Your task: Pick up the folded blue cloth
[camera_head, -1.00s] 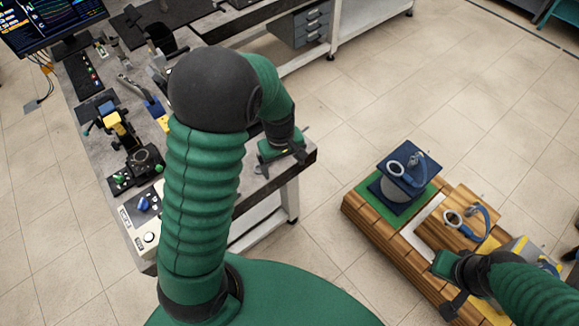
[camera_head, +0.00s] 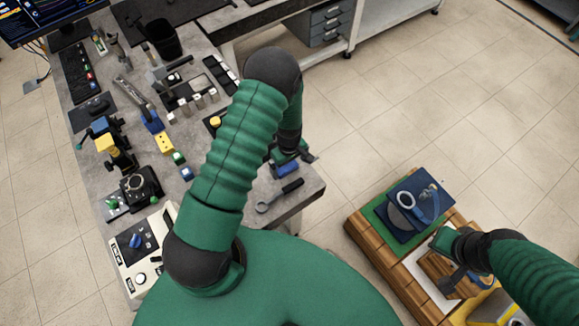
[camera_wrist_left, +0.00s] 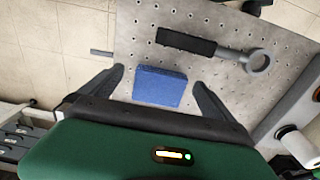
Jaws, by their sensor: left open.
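The folded blue cloth (camera_head: 288,169) lies on the grey perforated bench top near its front right corner. In the left wrist view the cloth (camera_wrist_left: 160,87) shows as a small, flat blue block between my open fingers. My left gripper (camera_head: 293,158) is over the cloth; its fingers (camera_wrist_left: 160,80) stand apart on either side of it, with gaps, and it holds nothing. How high the fingers are above the bench is hard to tell. My right gripper (camera_head: 448,258) is over the wooden pallet at the right, away from the cloth; its jaw opening is not clear.
A ring-ended tool with a black handle (camera_wrist_left: 215,50) lies close to the cloth; in the head view it (camera_head: 280,195) is just in front. Several tools and a control box (camera_head: 143,245) crowd the bench's left.

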